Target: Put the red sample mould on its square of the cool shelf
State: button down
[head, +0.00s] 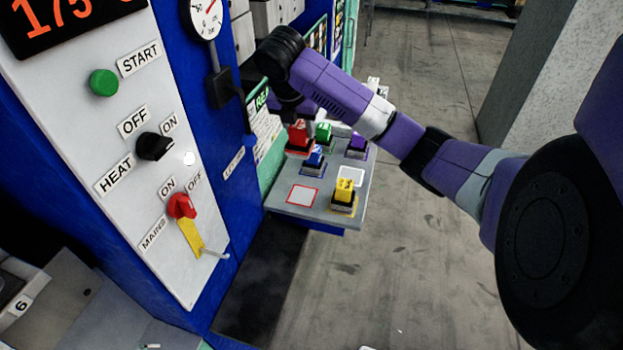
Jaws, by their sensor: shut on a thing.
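The red sample mould (298,137) is at the back left of the cool shelf (277,203) in the head view. My gripper (309,126) reaches down from the upper left and is shut on it. Its fingertips are small and partly hidden. The mould appears above the shelf's back part, close behind the blue mould; I cannot tell its exact height. The red-outlined square (303,196) at the shelf's front left is empty.
A blue mould (314,158), green mould (324,131), purple mould (357,145) and yellow mould (345,189) stand on the shelf. A white-outlined square (351,175) looks bare. The press's control panel (120,150) stands at left. Open floor lies right of the shelf.

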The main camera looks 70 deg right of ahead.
notch_tip(320, 180, down, 17)
jog(key=shift+d+f, duration=0.1)
jog(key=shift+f, duration=0.05)
dwell(0.5)
jog(key=shift+f, duration=0.2)
jog(key=c, duration=0.8)
grip_release()
jog(key=shift+r, duration=0.2)
jog(key=v, duration=1.2)
